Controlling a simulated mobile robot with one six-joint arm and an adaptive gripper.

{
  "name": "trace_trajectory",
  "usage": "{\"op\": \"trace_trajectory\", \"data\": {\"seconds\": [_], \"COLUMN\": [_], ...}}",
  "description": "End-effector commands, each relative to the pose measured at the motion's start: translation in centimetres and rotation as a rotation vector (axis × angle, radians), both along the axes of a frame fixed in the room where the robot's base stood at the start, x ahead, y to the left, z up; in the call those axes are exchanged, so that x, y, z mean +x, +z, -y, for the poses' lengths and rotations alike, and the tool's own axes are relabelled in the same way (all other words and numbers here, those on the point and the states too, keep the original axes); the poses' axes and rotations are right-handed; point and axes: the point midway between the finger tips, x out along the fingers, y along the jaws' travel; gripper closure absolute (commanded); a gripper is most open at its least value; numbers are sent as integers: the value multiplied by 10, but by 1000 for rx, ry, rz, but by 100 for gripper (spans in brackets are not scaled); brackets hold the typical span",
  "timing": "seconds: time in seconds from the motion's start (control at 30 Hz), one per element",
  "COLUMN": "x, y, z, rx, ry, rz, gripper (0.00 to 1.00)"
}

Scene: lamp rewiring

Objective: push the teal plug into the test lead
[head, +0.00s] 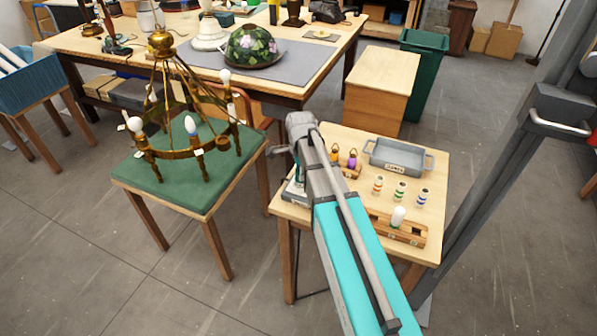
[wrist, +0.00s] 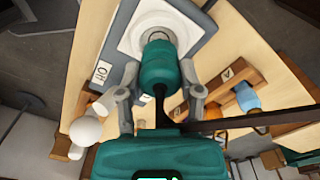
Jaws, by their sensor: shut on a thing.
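In the wrist view my gripper (wrist: 158,80) is shut on the teal plug (wrist: 160,66), with a finger on each side. A black cord runs from the plug back towards my gripper. The plug's far end is at a round grey socket (wrist: 158,36) on a white square plate, on a grey device (wrist: 107,52) with a partly readable label. This socket seems to be the test lead's end. I cannot tell how deep the plug sits in it. In the head view my arm hides the plug and most of the device (head: 293,192).
The small wooden table (head: 330,210) also bears a grey tray (head: 399,157), several banded cylinders (head: 400,191), a wooden block (head: 410,235) with a white bulb (head: 397,216), and orange and purple holders (head: 351,160). A brass chandelier (head: 160,154) stands on a green-topped stool (head: 220,180) to the left.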

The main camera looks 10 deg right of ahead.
Motion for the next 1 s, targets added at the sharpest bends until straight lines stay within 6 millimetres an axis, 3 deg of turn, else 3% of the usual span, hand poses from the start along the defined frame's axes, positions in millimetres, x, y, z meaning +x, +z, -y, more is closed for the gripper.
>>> {"op": "trace_trajectory", "data": {"seconds": [0.4, 1.0], "x": [0, 0], "y": [-23, -26], "z": [1, 1], "rx": [0, 0], "ry": [-1, -2], "rz": [0, 0], "gripper": [99, 99]}}
